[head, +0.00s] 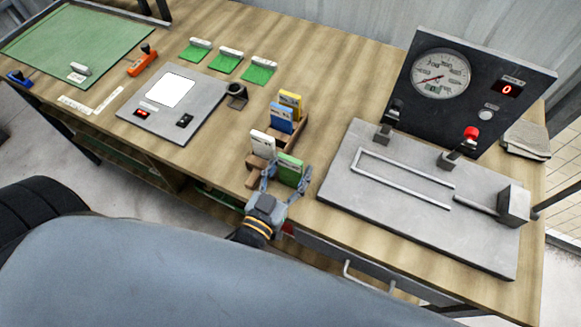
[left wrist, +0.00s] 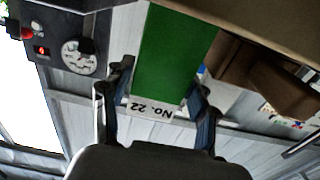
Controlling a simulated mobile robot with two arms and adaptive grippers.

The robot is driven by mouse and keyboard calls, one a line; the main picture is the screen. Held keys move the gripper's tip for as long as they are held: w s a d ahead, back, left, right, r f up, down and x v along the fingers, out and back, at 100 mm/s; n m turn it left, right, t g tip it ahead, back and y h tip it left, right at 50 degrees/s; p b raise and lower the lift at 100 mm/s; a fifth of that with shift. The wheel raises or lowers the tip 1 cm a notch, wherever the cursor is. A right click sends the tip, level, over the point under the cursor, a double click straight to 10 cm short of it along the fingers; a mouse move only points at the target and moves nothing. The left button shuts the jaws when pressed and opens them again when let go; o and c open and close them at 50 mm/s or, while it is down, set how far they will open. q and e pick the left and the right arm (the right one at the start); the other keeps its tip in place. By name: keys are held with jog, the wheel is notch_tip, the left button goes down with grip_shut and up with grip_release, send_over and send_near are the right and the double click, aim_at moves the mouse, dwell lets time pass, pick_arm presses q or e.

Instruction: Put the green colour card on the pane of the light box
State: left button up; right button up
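The green colour card (head: 291,168), labelled "No. 22" in the left wrist view (left wrist: 172,60), stands upright at the near right of the wooden card rack (head: 293,134). My left gripper (head: 286,174) is at the card, its fingers spread to either side of the card's edges. A small gap shows at the left finger in the head view, so it looks open around the card. The light box (head: 205,103) lies to the left on the bench, with a bright white pane (head: 171,90) that is bare. My right gripper is not in view.
White (head: 263,145), blue (head: 281,118) and yellow (head: 291,103) cards stand in the rack. A black cup-like holder (head: 236,95) stands between rack and light box. Green swatches (head: 228,64) lie behind. A metal press plate with gauge panel (head: 470,90) fills the right.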

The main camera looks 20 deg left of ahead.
pick_arm(q)
jog(key=shift+r, duration=0.15)
jog(key=s+a+b, duration=0.1)
jog(key=s+b, duration=0.1)
jog(key=s, duration=0.9)
jog(key=s+f+g, duration=0.3)
jog(key=f+g, duration=0.1)
jog(key=f, duration=1)
jog(key=s+a+f+m+g, duration=0.1)
jog(key=s+f+g, duration=0.3)
jog(key=f, duration=1)
jog(key=s+f+g, duration=0.4)
jog(key=f, duration=1)
jog(key=shift+s+a+m, duration=0.2)
jog(key=shift+s+m, duration=0.05)
jog(key=shift+m, duration=0.05)
jog(key=shift+o, duration=0.4)
jog(key=s+a+f+g+y, duration=0.1)
jog(key=s+a+f+g, duration=0.4)
jog(key=s+a+f, duration=0.2)
jog(key=shift+s+a+f+y, duration=0.15)
jog(key=shift+s+f+y, duration=0.15)
jog(key=shift+s+f, duration=0.45)
